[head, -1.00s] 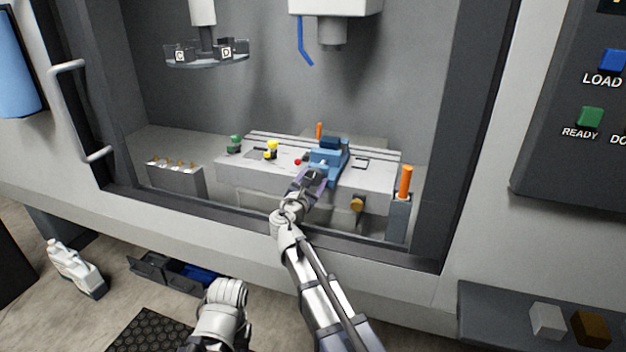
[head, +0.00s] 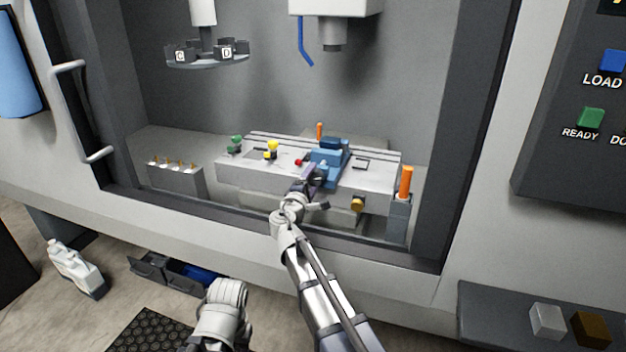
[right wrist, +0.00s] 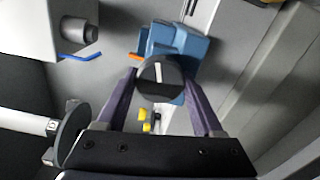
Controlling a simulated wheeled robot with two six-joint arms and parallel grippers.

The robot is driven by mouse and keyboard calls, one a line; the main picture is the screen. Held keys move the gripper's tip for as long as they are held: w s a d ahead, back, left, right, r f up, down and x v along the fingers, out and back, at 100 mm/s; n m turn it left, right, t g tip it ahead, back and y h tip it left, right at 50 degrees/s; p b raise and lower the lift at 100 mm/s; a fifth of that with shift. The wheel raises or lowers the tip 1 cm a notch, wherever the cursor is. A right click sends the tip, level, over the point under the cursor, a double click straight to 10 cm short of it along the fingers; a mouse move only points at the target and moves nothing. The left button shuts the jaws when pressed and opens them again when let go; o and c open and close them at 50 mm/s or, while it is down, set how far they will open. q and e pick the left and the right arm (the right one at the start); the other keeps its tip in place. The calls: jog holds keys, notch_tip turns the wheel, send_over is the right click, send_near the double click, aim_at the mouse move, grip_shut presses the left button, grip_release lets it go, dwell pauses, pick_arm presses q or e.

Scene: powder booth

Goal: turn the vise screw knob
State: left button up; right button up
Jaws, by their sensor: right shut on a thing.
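The blue vise (head: 328,154) sits on the machine table inside the booth. Its screw knob (right wrist: 160,76) is round and black with a white mark line, and shows in the right wrist view in front of the blue vise body (right wrist: 178,45). The white line stands nearly upright in that view. My right gripper (head: 316,174) is at the front of the vise, with its fingers (right wrist: 162,88) on both sides of the knob, shut on it. In the head view the gripper mostly hides the knob.
The grey machine table (head: 250,172) carries a yellow knob (head: 272,147), a green piece (head: 236,143) and a red ball (head: 298,162). An orange handle (head: 406,182) stands right of the vise. The spindle (head: 331,35) and blue hose (head: 304,42) hang above. The booth's front sill runs below my right arm.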

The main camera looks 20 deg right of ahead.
jog(key=m, duration=0.6)
jog(key=shift+m, duration=0.3)
jog(key=m, duration=0.4)
jog(key=shift+s+m, duration=0.1)
jog(key=shift+m, duration=0.3)
jog(key=shift+m, duration=0.3)
jog(key=o, duration=1.4)
jog(key=shift+v, duration=3.9)
